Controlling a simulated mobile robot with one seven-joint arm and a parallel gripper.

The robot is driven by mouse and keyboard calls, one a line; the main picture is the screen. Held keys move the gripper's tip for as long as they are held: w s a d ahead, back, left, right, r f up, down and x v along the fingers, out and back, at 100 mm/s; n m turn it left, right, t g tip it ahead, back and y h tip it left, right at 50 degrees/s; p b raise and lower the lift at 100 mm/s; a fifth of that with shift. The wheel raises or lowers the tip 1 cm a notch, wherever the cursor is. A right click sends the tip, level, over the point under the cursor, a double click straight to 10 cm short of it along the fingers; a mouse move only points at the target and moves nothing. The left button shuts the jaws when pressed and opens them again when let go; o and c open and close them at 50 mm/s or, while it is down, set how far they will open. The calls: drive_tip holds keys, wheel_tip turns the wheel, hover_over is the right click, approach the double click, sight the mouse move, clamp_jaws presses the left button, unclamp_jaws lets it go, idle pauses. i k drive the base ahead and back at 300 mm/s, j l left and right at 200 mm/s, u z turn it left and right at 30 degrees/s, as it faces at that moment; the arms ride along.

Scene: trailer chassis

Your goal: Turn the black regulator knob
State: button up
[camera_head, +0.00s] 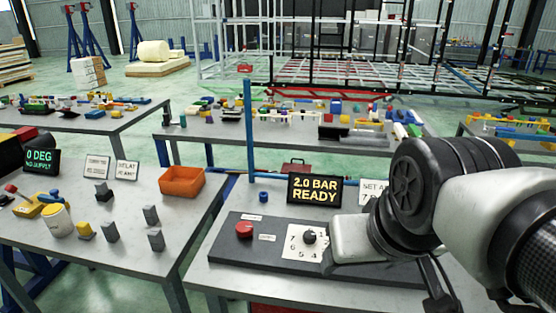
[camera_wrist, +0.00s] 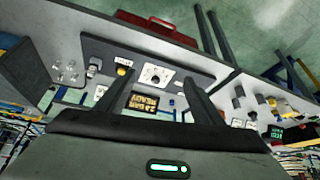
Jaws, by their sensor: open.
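The black regulator knob (camera_head: 309,236) sits on a white numbered dial card on a dark panel (camera_head: 262,257). In the wrist view the knob (camera_wrist: 155,78) shows small at the middle of its white card. My gripper (camera_wrist: 160,76) is open and empty, and the knob appears between its two dark fingers in that view, some way beyond the tips. In the head view my pale gripper body is just right of the dial and covers the panel's right part; the fingers are hardly visible there. A display (camera_head: 314,190) behind the knob reads "2.0 BAR READY".
A red knob (camera_head: 244,230) is left of the dial. A yellow-topped control (camera_wrist: 123,70) stands on the dial's other side in the wrist view. A blue post (camera_head: 249,130) rises behind the panel. A left table (camera_head: 120,210) holds an orange bin (camera_head: 181,181) and grey blocks.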

sight(309, 237)
drive_tip(key=j+z, duration=0.45)
drive_tip(key=j, duration=0.3)
drive_tip(key=i+z, duration=0.25)
drive_tip(key=z, duration=0.3)
